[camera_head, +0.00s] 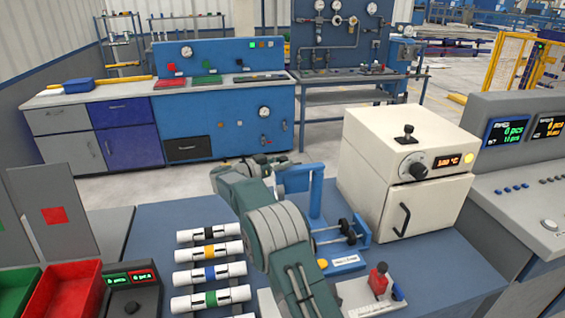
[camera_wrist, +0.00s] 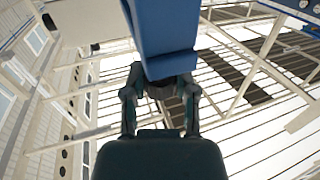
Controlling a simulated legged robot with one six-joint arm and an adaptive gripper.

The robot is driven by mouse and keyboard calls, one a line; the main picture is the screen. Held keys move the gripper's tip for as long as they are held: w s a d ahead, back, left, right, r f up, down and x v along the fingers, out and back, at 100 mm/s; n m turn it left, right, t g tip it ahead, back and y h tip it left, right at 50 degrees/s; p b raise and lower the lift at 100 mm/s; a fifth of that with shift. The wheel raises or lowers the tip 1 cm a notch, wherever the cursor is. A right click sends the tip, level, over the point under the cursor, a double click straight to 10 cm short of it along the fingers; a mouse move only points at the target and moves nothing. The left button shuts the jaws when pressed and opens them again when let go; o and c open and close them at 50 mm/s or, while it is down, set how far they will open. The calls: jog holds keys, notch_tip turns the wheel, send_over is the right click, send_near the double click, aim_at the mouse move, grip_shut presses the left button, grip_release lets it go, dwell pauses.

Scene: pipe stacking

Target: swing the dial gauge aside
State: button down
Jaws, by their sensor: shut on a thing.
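The dial gauge's blue stand (camera_head: 316,192) rises from the blue bench, with a blue arm (camera_head: 296,180) reaching left at its top. My gripper (camera_head: 272,162) is at the left end of that arm, partly hidden behind my own wrist. In the wrist view a large blue part (camera_wrist: 165,40) fills the top middle, and my gripper's fingers (camera_wrist: 163,85) stand on either side of its lower end. My gripper is shut on the dial gauge's blue part. The dial face cannot be made out.
A cream oven (camera_head: 405,170) stands close right of the stand. A fixture with dark rollers (camera_head: 348,231) sits at the stand's foot. Several white banded pipes (camera_head: 209,252) lie to the left. A red lever unit (camera_head: 379,281) is at the front right, a red bin (camera_head: 68,297) far left.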

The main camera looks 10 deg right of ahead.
jog(key=shift+w+a+r, duration=0.1)
jog(key=shift+w+r, duration=0.05)
jog(key=shift+r, duration=0.05)
jog(key=shift+c, duration=2)
grip_release()
jog(key=shift+f, duration=0.1)
jog(key=v, duration=1.2)
jog(key=shift+f, duration=0.15)
jog(key=shift+w, duration=0.1)
